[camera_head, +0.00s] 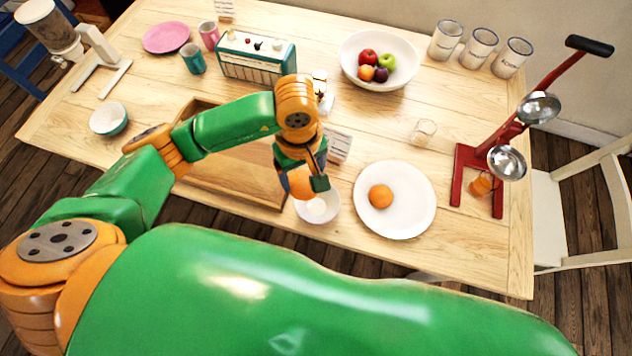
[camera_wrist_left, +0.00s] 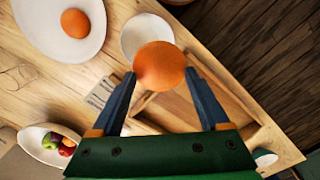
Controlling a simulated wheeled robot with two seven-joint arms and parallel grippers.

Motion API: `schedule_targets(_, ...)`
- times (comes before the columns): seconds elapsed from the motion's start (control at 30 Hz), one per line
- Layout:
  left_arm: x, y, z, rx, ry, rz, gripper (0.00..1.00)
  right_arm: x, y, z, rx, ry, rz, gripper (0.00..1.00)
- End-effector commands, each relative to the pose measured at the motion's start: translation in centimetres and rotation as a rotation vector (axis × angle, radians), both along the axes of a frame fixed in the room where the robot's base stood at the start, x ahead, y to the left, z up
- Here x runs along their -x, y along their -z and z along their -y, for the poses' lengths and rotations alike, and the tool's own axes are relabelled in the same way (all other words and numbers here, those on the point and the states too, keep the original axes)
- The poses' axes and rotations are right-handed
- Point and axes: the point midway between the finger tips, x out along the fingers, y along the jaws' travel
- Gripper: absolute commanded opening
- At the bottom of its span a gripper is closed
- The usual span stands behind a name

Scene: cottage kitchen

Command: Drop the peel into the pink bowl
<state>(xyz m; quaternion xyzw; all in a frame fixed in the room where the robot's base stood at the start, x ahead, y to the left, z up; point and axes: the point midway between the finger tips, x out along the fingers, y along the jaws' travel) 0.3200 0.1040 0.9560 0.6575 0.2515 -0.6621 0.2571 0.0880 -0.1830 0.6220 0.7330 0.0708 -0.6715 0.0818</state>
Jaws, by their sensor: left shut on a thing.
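My left gripper (camera_head: 308,188) is shut on a round orange piece (camera_head: 301,183), which shows between both fingertips in the wrist view (camera_wrist_left: 159,66). From its outside I cannot tell whether it is peel or a whole fruit. A small bowl (camera_head: 318,209) stands on the table just below the gripper, partly hidden by it. The bowl looks white rather than pink, and it also shows behind the held piece in the wrist view (camera_wrist_left: 143,32). The held piece is above the bowl and appears apart from it. My right gripper is not in view.
A white plate (camera_head: 408,218) with an orange (camera_head: 380,196) is right of the bowl. A wooden tray (camera_head: 235,180) lies left, under my arm. A fruit bowl (camera_head: 349,50), a glass (camera_head: 424,132) and a red stand (camera_head: 466,165) are farther off. A pink plate (camera_head: 166,37) is at the back left.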

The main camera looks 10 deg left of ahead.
Motion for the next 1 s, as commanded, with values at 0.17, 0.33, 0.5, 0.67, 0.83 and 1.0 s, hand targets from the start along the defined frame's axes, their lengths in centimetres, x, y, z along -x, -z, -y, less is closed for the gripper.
schedule_targets(0.17,0.2,2.0,0.2,0.001,-0.019,-0.003,0.56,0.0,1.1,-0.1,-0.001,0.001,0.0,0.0)
schedule_targets(0.33,0.2,4.8,0.2,0.0,-0.018,-0.003,0.56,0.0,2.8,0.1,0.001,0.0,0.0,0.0)
schedule_targets(0.5,0.1,6.1,0.2,0.0,-0.017,-0.002,0.56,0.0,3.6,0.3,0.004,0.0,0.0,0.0)
schedule_targets(0.67,0.1,6.2,0.2,0.001,-0.015,-0.001,0.56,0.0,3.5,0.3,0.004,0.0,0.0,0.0)
schedule_targets(0.83,0.1,6.2,0.2,0.0,-0.015,0.0,0.89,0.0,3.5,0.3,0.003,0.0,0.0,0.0)
schedule_targets(1.0,0.1,6.2,0.2,0.0,-0.015,0.0,1.0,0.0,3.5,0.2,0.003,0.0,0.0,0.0)
